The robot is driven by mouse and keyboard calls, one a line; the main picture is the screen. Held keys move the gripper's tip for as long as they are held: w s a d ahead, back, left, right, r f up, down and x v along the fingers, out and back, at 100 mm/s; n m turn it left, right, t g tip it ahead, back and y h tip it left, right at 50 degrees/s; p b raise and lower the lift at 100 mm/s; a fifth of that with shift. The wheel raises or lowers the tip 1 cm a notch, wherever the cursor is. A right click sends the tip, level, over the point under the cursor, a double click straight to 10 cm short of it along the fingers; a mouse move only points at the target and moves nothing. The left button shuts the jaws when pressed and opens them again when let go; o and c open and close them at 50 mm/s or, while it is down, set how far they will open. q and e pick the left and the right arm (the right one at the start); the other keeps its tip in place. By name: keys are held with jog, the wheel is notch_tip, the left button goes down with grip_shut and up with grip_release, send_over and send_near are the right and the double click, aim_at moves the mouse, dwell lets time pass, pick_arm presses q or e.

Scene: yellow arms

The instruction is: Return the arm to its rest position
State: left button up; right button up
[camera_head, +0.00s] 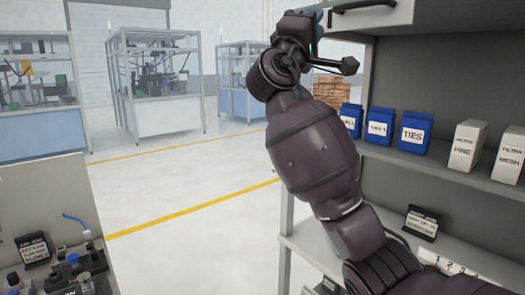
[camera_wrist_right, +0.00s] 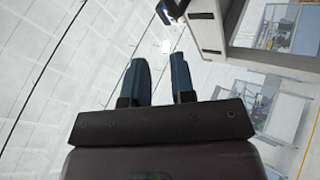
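My right arm (camera_head: 315,150) comes in from the lower right of the head view and is raised. Its dark gripper (camera_head: 312,22) is at the top, close to the left end of the handle on the cabinet front. Whether they touch cannot be told in the head view. In the right wrist view the two blue-grey fingers of the right gripper (camera_wrist_right: 159,75) stand apart with nothing between them. My left gripper is not in view.
A cabinet front (camera_head: 440,12) with a dark handle (camera_head: 365,5) hangs at the upper right. Below it, a shelf (camera_head: 450,175) holds blue boxes (camera_head: 415,132) and white filter boxes (camera_head: 466,146). A bench with small parts (camera_head: 60,270) is lower left. The middle floor is clear.

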jog(key=w+a+f+n+t+y, duration=0.2)
jog(key=w+f+t+y, duration=0.15)
jog(key=f+y, duration=1)
jog(key=s+d+f+m+g+y, duration=0.2)
jog(key=d+f+y, duration=0.1)
jog(key=f, duration=1)
jog(key=s+d+f+m+g+y, duration=0.1)
jog(key=s+d+f+m+y, duration=0.2)
jog(key=f, duration=1.1)
jog(key=s+d+f+m+g+h, duration=0.15)
jog(key=s+d+f, duration=0.25)
jog(key=s+f, duration=0.45)
jog(key=s+d+f+m+g+h, duration=0.15)
jog(key=s+d+f, duration=0.3)
jog(key=f, duration=0.75)
jog(key=s+d+f+g, duration=0.2)
jog(key=s+f, duration=0.5)
jog(key=s, duration=0.2)
jog(key=s+d+f+m+g+h, duration=0.1)
jog(key=s+d+f+g, duration=0.2)
jog(key=s+f, duration=0.4)
jog(key=s, duration=0.3)
jog(key=shift+f+g, duration=0.35)
jog(key=shift+a, duration=0.1)
